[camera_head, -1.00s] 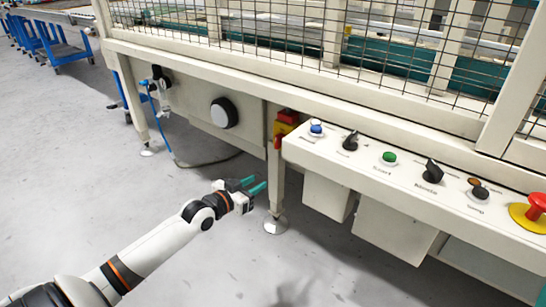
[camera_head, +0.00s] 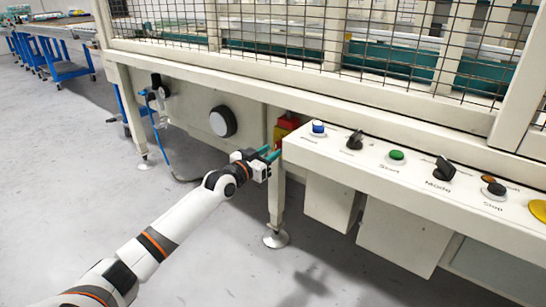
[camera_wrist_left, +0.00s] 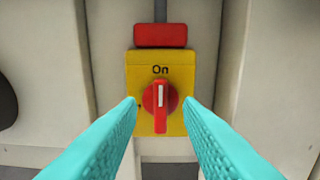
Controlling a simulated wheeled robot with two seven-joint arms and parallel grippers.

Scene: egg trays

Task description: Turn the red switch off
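The red switch (camera_wrist_left: 160,101) is a rotary knob on a yellow plate (camera_wrist_left: 140,70) marked "On", below a red block (camera_wrist_left: 160,35). Its handle stands upright, its white line pointing to "On". In the head view the red and yellow switch box (camera_head: 286,127) is partly hidden behind my left gripper and the panel's corner. My left gripper (camera_head: 271,153) has its teal fingers apart, and they also show in the left wrist view (camera_wrist_left: 163,125), one each side of the knob. Nothing is between them but the view of the knob; whether they touch it cannot be told. My right gripper is not in view.
A sloped control panel (camera_head: 400,177) with several buttons and knobs juts out just right of the gripper. A machine leg (camera_head: 276,205) stands below it. A round dial (camera_head: 222,117) and a blue hose (camera_head: 160,140) are at left. The floor in front is clear.

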